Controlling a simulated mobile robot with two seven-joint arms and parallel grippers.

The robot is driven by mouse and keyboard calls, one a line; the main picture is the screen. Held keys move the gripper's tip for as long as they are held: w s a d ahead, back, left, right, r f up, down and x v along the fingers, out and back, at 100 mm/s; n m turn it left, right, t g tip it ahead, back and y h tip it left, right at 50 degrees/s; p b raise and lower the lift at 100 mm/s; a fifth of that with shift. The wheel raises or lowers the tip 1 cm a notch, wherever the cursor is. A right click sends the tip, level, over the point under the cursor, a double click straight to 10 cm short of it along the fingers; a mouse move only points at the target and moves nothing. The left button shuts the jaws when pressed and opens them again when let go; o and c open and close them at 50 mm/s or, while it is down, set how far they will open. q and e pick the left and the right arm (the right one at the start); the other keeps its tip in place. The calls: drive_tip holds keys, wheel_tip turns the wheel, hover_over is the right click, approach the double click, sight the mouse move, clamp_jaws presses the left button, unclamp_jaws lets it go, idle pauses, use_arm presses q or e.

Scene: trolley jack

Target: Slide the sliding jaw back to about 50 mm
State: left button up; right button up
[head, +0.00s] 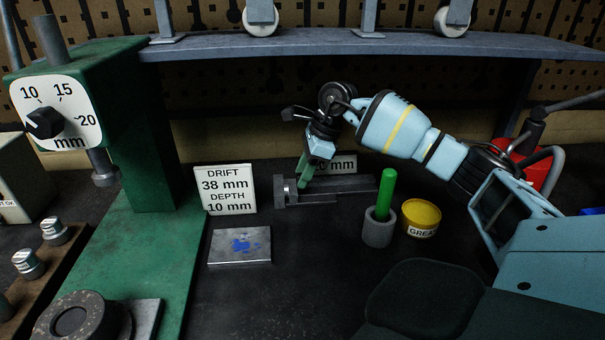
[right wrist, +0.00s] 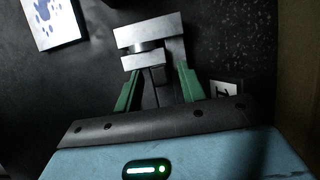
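The small vice-like fixture stands on the bench, its rail (head: 340,188) running to the right. In the right wrist view, a wide pale end block (right wrist: 150,30) and a smaller block, apparently the sliding jaw (right wrist: 143,62), stand close together with a dark round part between them. My right gripper (head: 303,178) reaches down over the left part of the rail. Its green fingers (right wrist: 158,72) are spread apart; the left tip overlaps the smaller block's near edge and the right tip shows a gap beside it. Contact cannot be told. My left gripper is out of view.
A sign (head: 343,165) ending in "0 mm" stands behind the rail, partly hidden. A grey cup (head: 379,229) with a green rod (head: 387,192) and a yellow grease tin (head: 421,218) stand right. A drift/depth sign (head: 226,190) and blue-stained plate (head: 240,258) are left.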

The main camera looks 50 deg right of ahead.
clamp_jaws()
drive_tip(key=shift+d, duration=0.1)
drive_tip(key=shift+s+d, duration=1.35)
drive_tip(key=shift+d, duration=0.15)
unclamp_jaws()
